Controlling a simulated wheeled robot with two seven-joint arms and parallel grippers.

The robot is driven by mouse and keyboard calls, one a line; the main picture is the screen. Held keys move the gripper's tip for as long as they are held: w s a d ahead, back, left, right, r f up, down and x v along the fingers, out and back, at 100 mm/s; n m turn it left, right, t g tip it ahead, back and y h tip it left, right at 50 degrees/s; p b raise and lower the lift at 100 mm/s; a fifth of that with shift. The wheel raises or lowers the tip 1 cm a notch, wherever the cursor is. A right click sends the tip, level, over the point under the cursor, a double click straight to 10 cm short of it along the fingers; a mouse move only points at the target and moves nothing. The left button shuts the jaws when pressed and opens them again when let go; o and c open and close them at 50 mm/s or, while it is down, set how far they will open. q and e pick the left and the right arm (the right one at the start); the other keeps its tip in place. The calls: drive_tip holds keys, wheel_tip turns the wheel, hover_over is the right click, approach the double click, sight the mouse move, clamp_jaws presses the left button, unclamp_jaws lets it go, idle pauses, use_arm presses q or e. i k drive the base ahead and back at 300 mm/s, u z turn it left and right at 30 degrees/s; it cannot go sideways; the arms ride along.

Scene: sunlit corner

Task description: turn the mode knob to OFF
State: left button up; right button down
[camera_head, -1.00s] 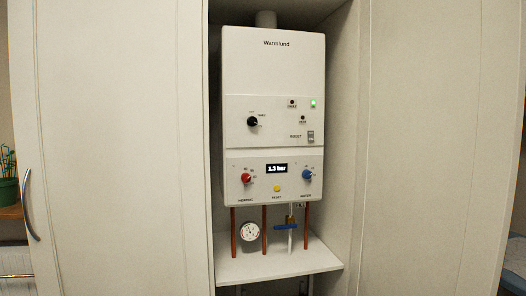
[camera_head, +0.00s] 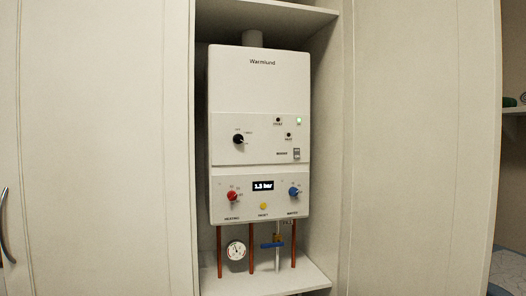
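The white Warmlund boiler (camera_head: 259,90) hangs in an open cabinet niche in the head view. The mode knob (camera_head: 238,139) is small and black, on the left of the upper panel. Small labels sit around it, too small to read surely, and I cannot tell which one it points to. A green light (camera_head: 299,121) is lit at the upper right of that panel. Neither of my grippers is in view.
Below are a red heating knob (camera_head: 232,196), a blue water knob (camera_head: 294,192), a yellow reset button (camera_head: 263,206) and a display (camera_head: 263,186) reading 1.5 bar. A gauge (camera_head: 236,251), copper pipes and a blue valve handle (camera_head: 272,245) hang under the boiler. Cabinet panels (camera_head: 95,150) flank the niche.

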sight(238, 139)
drive_tip(key=u, duration=0.9)
drive_tip(key=i, duration=2.05)
drive_tip(key=z, duration=0.55)
